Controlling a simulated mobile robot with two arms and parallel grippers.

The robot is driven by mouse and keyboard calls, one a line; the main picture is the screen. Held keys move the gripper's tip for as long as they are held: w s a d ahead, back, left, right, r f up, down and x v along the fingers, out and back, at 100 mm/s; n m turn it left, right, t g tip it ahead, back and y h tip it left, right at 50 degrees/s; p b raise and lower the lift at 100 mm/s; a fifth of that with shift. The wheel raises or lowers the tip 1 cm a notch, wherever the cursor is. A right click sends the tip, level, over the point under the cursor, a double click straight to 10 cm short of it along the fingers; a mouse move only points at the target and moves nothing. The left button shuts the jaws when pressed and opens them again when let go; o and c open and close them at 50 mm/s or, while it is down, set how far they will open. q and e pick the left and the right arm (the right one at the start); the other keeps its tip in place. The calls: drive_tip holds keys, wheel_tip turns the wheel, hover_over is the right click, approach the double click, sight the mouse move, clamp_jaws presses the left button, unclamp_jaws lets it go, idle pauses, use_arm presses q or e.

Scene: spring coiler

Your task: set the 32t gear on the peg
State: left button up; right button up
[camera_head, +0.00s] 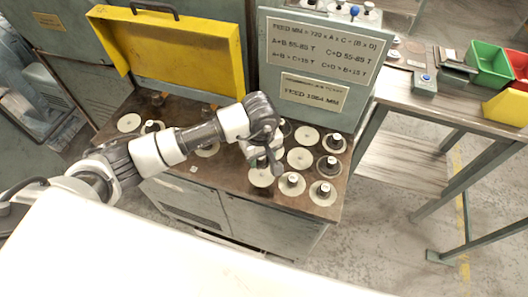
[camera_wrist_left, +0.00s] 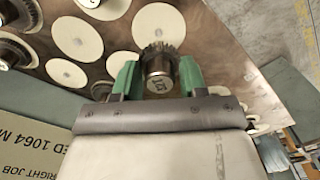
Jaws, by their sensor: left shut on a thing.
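My left gripper (camera_head: 264,163) is over the front middle of the brown cabinet top in the head view. In the left wrist view its green fingers (camera_wrist_left: 158,78) are shut on a small dark toothed gear (camera_wrist_left: 157,60) with a marked metal hub; the marking is too blurred to read surely. Pale discs lie below the held gear, and I cannot tell its height above them. In the head view the arm and gripper mostly hide this gear. I cannot pick out the peg surely in either view. My right gripper is not in view.
Several other gears, such as one at the front right (camera_head: 324,191), sit on pale discs on the brown top (camera_head: 187,183). A yellow raised cover (camera_head: 175,55) and a green sign panel (camera_head: 318,62) stand behind. A bench with bins (camera_head: 490,64) is at right.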

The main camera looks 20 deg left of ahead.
sight(262, 174)
use_arm(q)
drive_tip(key=shift+f, duration=0.5)
drive_tip(key=shift+f+b, duration=0.35)
drive_tip(key=shift+b, duration=0.05)
wheel_tip(262, 174, down, 3)
drive_tip(key=shift+d+f+b, duration=0.1)
drive_tip(key=shift+d+b, duration=0.05)
drive_tip(key=shift+b, duration=1)
drive_tip(key=shift+f, duration=0.25)
drive_tip(key=shift+b, duration=0.5)
drive_tip(key=shift+f, duration=0.1)
drive_tip(key=shift+f+b, duration=0.4)
drive_tip(key=shift+b, duration=0.2)
drive_tip(key=o, duration=1.1)
